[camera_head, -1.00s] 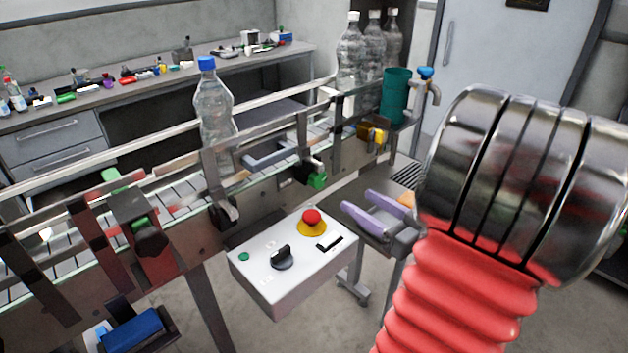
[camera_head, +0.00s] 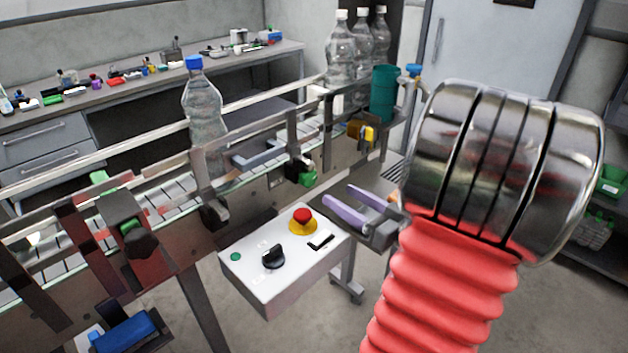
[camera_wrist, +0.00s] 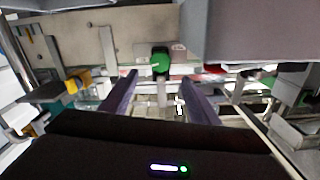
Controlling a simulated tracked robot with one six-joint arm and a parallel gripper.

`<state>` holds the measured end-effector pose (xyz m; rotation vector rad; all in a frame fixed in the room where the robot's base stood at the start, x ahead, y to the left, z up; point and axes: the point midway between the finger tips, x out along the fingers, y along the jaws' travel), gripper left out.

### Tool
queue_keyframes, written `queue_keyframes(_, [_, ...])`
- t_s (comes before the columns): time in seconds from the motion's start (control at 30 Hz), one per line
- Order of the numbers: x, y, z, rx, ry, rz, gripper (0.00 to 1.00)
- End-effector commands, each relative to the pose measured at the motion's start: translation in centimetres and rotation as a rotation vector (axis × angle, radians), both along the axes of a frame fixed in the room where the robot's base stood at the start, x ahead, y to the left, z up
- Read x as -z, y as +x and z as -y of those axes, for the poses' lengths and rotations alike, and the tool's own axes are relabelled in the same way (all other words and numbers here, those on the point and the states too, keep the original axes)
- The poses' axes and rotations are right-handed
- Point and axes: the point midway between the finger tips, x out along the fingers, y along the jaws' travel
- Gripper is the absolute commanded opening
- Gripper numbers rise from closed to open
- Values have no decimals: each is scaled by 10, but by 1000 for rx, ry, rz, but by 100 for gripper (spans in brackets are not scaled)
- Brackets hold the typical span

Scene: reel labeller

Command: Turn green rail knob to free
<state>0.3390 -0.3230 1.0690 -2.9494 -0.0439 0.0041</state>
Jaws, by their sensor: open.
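A green rail knob (camera_head: 303,174) with a dark body sits on the near side of the conveyor rail, right of the standing bottle. A green and black knob also shows in the wrist view (camera_wrist: 160,63), just beyond the fingertips and between their lines. Another green knob (camera_head: 130,226) is on a bracket further left. My gripper (camera_head: 338,193) has two purple fingers, open and empty, right of and a little below the first knob in the head view. A gap shows between them. In the wrist view both fingers (camera_wrist: 158,76) reach toward the knob without visible contact.
A white control box (camera_head: 285,275) with a red stop button (camera_head: 302,215) stands below the rail. A clear bottle (camera_head: 204,105) with a blue cap stands on the conveyor. A yellow part (camera_head: 366,133) and a teal cylinder (camera_head: 384,93) are further right along the conveyor.

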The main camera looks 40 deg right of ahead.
Motion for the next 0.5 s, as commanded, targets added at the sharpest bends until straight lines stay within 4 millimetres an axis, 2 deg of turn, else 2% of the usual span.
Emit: queue_keyframes(0.5, [0,56,-2,-3,-1,1,55])
